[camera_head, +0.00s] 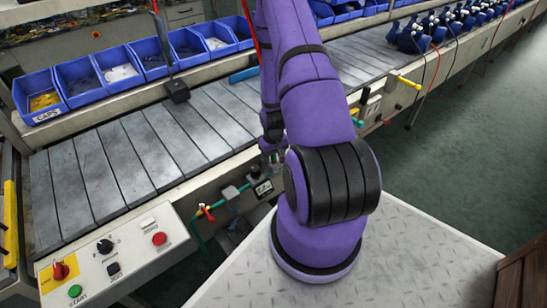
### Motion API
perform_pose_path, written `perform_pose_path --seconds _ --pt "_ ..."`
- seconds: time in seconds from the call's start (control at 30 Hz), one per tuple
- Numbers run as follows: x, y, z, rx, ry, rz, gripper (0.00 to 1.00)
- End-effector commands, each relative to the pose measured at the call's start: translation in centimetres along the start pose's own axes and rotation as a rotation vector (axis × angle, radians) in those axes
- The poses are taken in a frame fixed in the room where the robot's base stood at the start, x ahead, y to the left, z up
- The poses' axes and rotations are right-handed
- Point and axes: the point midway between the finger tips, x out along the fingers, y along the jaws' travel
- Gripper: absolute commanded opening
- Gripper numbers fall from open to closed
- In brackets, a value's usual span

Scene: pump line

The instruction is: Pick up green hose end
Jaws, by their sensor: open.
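A thin green hose or pipe (196,232) shows at the front edge of the line, left of my arm. It rises beside a red-handled valve (206,211) and runs right toward a small dark gauge (262,188). I cannot tell clearly which part is its free end. My purple arm rises in the middle and bends down behind itself. My gripper (270,156) is partly hidden by the arm, just above the gauge. It is open, and I see nothing held in it. A small green fitting (357,122) shows right of my arm.
A slatted conveyor (110,165) runs behind, with blue bins (122,72) along its back. A control panel (115,262) stands front left. A yellow handle (405,80) and red hose are on the right. Blue pumps (412,37) line the back right; the green floor (460,150) is clear.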

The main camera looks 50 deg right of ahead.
Motion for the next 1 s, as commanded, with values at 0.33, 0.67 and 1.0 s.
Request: perform_pose_path --seconds 0.33,0.67,1.0 --pt "0.2 0.0 0.0 0.000 0.000 0.000 0.38" --pt "0.2 0.0 0.0 0.000 0.000 0.000 0.00" --pt "-0.9 0.0 -0.1 0.000 0.002 0.000 0.00"
